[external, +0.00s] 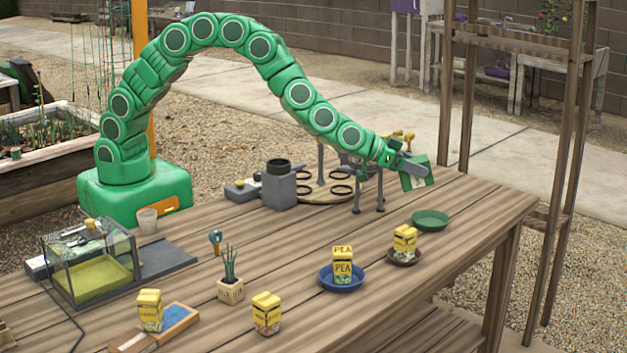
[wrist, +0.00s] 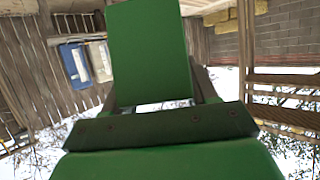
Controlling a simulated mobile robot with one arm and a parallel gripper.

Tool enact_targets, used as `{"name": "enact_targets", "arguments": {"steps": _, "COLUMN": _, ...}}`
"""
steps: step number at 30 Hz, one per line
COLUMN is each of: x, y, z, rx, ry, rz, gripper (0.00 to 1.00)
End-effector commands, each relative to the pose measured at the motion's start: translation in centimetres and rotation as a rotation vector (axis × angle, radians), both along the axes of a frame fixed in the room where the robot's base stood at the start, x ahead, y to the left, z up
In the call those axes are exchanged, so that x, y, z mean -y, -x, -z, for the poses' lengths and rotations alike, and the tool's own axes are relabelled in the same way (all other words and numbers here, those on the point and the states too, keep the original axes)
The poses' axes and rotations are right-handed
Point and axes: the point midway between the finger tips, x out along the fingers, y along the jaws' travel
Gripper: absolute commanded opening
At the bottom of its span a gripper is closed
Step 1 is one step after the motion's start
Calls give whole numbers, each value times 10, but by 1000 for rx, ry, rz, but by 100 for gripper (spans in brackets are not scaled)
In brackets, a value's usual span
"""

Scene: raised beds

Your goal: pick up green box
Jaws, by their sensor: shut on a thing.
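The green box (external: 416,174) is in the external view at the end of my arm, over the far right part of the wooden table. My gripper (external: 408,165) is shut on it and holds it tilted, above the tabletop. In the wrist view the green box (wrist: 148,50) fills the upper middle, between the fingers of my gripper (wrist: 152,103). The fingers are partly hidden behind the box and the wrist plate.
A green dish (external: 430,220) lies below the box. Yellow boxes stand on a brown dish (external: 404,257), a blue dish (external: 342,278), a tray (external: 178,322) and the bare table (external: 380,300). A grey stand (external: 368,200) is left of the gripper.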

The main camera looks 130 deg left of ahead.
Motion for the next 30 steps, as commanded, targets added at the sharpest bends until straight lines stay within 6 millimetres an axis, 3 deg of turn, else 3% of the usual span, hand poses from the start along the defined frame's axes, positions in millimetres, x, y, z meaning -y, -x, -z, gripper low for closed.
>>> {"name": "enact_targets", "arguments": {"steps": 15, "x": 34, "y": 56, "z": -29, "rx": 0, "ry": 0, "rz": 0, "gripper": 19}}
{"name": "enact_targets", "arguments": {"steps": 24, "x": 41, "y": 69, "z": -35, "rx": 0, "ry": -2, "rz": -1, "gripper": 19}}
{"name": "enact_targets", "arguments": {"steps": 30, "x": 53, "y": 66, "z": -34, "rx": -3, "ry": -2, "rz": 20, "gripper": 19}}
